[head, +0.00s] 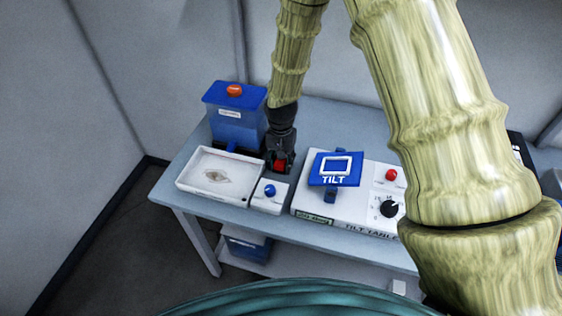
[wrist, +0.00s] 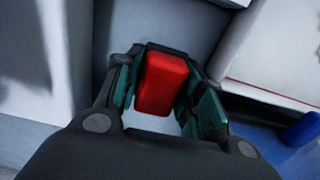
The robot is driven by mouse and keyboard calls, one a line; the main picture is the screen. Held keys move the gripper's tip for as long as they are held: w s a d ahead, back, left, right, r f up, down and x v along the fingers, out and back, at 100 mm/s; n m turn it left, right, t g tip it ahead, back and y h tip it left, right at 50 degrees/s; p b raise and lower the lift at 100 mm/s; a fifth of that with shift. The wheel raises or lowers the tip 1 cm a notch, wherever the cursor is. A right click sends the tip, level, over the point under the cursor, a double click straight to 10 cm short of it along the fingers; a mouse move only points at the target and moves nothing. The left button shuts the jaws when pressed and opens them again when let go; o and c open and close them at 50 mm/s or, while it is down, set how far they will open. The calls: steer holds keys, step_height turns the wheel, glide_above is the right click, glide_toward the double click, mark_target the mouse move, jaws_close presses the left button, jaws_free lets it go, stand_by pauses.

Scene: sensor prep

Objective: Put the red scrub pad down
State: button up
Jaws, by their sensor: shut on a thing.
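The red scrub pad (wrist: 162,82) is a small red block between the two fingers of my gripper (wrist: 165,95) in the wrist view. In the head view the red pad (head: 280,165) shows at the lower end of my gripper (head: 281,158), which points down over the grey table. The gripper is shut on the pad. It is behind the small white box with a blue knob and just right of the white tray. I cannot tell whether the pad touches the table.
A white tray (head: 183,182) and a blue-lidded container (head: 236,130) stand at the left. The white box with a blue knob (head: 269,190) is in front. The tilt table device (head: 330,208) with its blue TILT plate (head: 334,170) is at the right. The table strip (head: 330,125) behind is clear.

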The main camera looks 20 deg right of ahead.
steer(key=o, duration=0.9)
steer(key=shift+s+f, duration=0.1)
steer(key=shift+f, duration=0.1)
steer(key=shift+r, duration=0.6)
steer(key=shift+r+b, duration=1.75)
steer(key=shift+r, duration=4)
